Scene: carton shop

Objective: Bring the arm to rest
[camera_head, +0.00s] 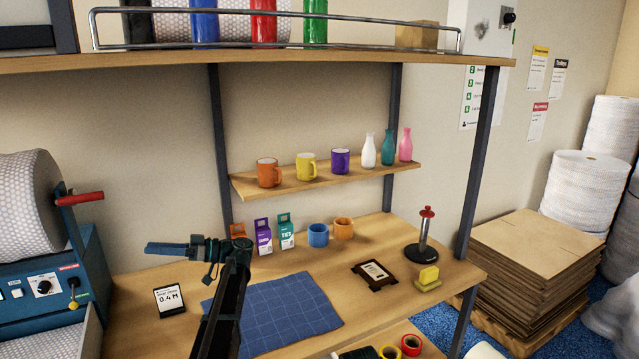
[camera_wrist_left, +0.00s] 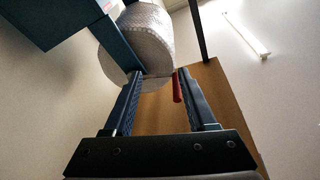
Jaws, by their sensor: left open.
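My left arm (camera_head: 224,310) rises from the bottom of the head view over the bench. Its left gripper (camera_head: 150,248) is raised above the bench and points left, toward the bubble-wrap machine. In the left wrist view the two fingers (camera_wrist_left: 158,82) stand wide apart with nothing between them. The bubble-wrap roll (camera_wrist_left: 145,35) and a red handle (camera_wrist_left: 177,88) show beyond the fingertips. My right gripper is not in view.
The bench (camera_head: 210,275) holds a blue mat (camera_head: 285,310), small cartons (camera_head: 286,232), cups (camera_head: 318,236), a picture frame (camera_head: 375,272) and a red-topped stand (camera_head: 424,240). A shelf (camera_head: 330,180) carries mugs and bottles. The machine (camera_head: 50,280) stands left; stacked cardboard (camera_head: 530,270) stands right.

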